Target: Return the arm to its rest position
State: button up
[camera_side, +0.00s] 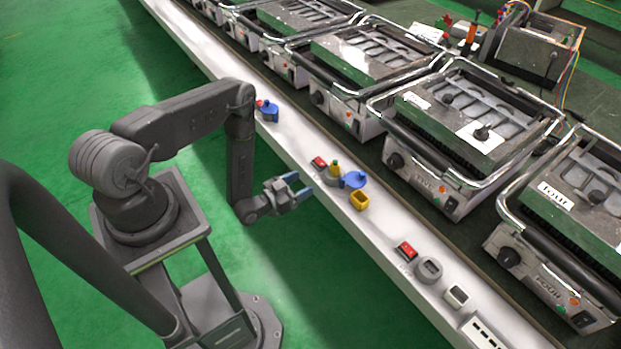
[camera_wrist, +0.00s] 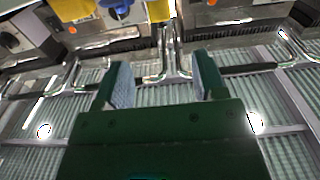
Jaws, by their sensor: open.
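My gripper (camera_side: 290,190) is at the end of my arm, beside the near edge of the white ledge (camera_side: 385,237) in the side view. Its two blue-lined fingers are apart, with nothing between them. In the wrist view my gripper (camera_wrist: 165,82) also shows its fingers spread and empty, with the metal grill presses (camera_wrist: 50,105) beyond them.
Another red switch (camera_side: 406,250) and a grey round part (camera_side: 428,269) lie further right. Several grill presses (camera_side: 455,130) line the bench behind. Green floor (camera_side: 330,290) is open in front.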

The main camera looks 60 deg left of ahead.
jog(key=shift+s, duration=0.25)
jog(key=w+a+r+m+g, duration=0.2)
jog(key=w+r+g, duration=0.1)
jog(key=w+r, duration=0.9)
jog(key=s+d+r+g+y, duration=0.1)
jog(key=d+r+g, duration=0.1)
jog(key=r, duration=0.9)
jog(key=s+d+r+g+y, duration=0.1)
jog(key=s+d+r+g, duration=0.15)
jog(key=r, duration=0.85)
jog(key=s+d+r+g, duration=0.1)
jog(key=s+d+r, duration=0.2)
jog(key=s, duration=0.5)
jog(key=s+d+r+n+g+h, duration=0.1)
jog(key=s+d+r+g, duration=0.1)
jog(key=s, duration=0.7)
jog(key=s+d+r+n+g+h, duration=0.1)
jog(key=s+d+r+g, duration=0.1)
jog(key=s+d+r, duration=0.2)
jog(key=s+r, duration=0.2)
jog(key=s, duration=0.2)
jog(key=shift+s+r, duration=0.25)
jog(key=shift+s, duration=0.15)
